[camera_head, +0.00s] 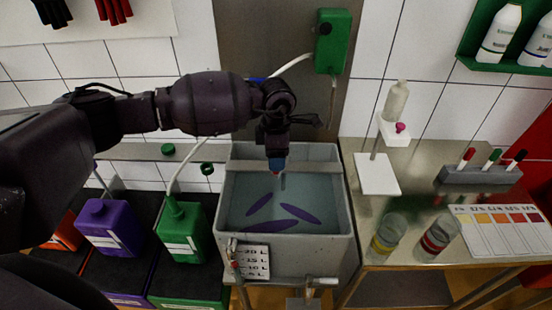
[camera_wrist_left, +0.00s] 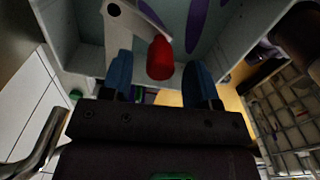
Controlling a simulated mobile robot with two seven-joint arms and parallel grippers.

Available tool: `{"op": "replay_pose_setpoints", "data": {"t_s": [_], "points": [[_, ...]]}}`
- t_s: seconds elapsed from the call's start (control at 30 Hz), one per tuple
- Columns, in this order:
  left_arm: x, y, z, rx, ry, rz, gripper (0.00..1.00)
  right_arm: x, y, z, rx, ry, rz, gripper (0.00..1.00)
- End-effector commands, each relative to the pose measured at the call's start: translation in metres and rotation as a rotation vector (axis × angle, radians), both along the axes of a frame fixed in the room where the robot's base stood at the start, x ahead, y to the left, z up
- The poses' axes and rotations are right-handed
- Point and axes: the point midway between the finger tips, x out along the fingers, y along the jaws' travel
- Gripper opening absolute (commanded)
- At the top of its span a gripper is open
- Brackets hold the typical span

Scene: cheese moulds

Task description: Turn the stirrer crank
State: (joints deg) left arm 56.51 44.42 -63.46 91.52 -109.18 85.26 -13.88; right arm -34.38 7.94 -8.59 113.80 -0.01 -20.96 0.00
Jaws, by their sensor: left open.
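The stirrer stands in a grey tank (camera_head: 342,215), with several purple paddles (camera_head: 300,214) lying in the bluish liquid. In the left wrist view, its pale crank arm (camera_wrist_left: 118,22) ends in a red knob (camera_wrist_left: 160,58). My left gripper (camera_head: 277,164) reaches over the tank from the left and points down at the crank. In the left wrist view, its blue fingertips (camera_wrist_left: 160,82) are open, one on each side of the knob, with gaps between. I cannot tell how deep the knob sits between them. The gripper hides most of the crank in the head view. My right gripper is not in view.
A green box (camera_head: 333,41) hangs behind the tank. Purple (camera_head: 110,227) and green (camera_head: 181,230) canisters stand left. A bench on the right holds a white stand (camera_head: 377,173), two glass beakers (camera_head: 388,234), a marker rack (camera_head: 478,175) and a colour chart (camera_head: 504,226).

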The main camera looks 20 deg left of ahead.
Motion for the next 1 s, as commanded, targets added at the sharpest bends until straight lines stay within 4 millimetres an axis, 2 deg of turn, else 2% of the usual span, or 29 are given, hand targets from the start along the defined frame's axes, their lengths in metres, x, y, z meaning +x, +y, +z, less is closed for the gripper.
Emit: {"op": "replay_pose_setpoints", "data": {"t_s": [0.2, 0.57, 0.9, 1.0], "points": [[0.0, 0.0, -0.018, 0.0, 0.001, -0.001, 0.55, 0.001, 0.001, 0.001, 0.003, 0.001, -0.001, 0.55], [0.0, 0.0, -0.021, 0.0, -0.001, -0.002, 0.53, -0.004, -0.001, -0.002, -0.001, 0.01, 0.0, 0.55], [0.0, 0.0, -0.021, 0.0, -0.001, -0.001, 0.01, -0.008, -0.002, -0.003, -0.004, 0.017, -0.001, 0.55], [0.0, 0.0, -0.021, 0.0, -0.001, -0.001, 0.0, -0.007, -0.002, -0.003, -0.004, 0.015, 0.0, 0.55]]}}
